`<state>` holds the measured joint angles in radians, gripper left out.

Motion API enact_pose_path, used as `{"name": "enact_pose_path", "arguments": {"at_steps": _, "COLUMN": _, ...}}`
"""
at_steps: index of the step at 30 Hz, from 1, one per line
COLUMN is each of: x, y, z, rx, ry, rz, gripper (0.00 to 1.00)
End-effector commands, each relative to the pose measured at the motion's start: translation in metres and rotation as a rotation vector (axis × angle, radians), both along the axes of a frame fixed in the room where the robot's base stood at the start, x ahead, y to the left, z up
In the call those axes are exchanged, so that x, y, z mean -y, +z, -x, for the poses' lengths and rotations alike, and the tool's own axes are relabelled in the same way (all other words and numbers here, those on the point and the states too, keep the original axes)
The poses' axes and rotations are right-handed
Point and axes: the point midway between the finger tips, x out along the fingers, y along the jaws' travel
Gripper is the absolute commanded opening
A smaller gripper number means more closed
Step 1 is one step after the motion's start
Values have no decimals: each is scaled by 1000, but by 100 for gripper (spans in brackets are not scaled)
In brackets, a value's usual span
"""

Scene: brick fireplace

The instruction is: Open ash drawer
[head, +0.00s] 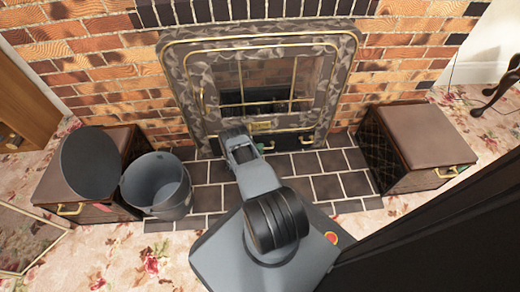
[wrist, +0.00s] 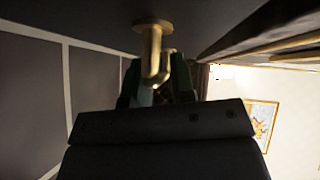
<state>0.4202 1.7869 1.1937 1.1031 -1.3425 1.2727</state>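The ash drawer (head: 289,142) is the dark panel low in the ornate fireplace front. It looks shut, and my arm covers part of it. In the wrist view a brass handle (wrist: 152,48) hangs from a dark surface by a round mount, with its lower end curving into a hook. My gripper (wrist: 158,88) has its fingertips on either side of the handle's lower end. I cannot tell whether they press on it. In the head view my gripper (head: 258,147) is at the drawer's front, with a green fingertip showing.
Leather-topped boxes stand left (head: 62,188) and right (head: 420,135) of the hearth. A grey bucket (head: 157,185) stands at the left, beside a dark round object (head: 88,160). The tiled hearth (head: 330,187) is clear to the right of my arm.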

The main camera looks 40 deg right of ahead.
Motion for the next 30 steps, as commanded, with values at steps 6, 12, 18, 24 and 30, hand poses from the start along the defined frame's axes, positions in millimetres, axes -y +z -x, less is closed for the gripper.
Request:
{"name": "enact_pose_path", "arguments": {"at_steps": 6, "x": 1, "y": 0, "z": 0, "rx": -8, "ry": -1, "rz": 12, "gripper": 23}}
{"name": "enact_pose_path", "arguments": {"at_steps": 12, "x": 0, "y": 0, "z": -1, "rx": -10, "ry": -1, "rz": 14, "gripper": 16}}
{"name": "enact_pose_path", "arguments": {"at_steps": 18, "x": 0, "y": 1, "z": -1, "rx": -9, "ry": -2, "rz": 16, "gripper": 0}}
{"name": "enact_pose_path", "arguments": {"at_steps": 24, "x": 1, "y": 2, "z": -2, "rx": -7, "ry": -2, "rz": 18, "gripper": 0}}
{"name": "enact_pose_path", "arguments": {"at_steps": 30, "x": 0, "y": 4, "z": -1, "rx": -6, "ry": -1, "rz": 20, "gripper": 0}}
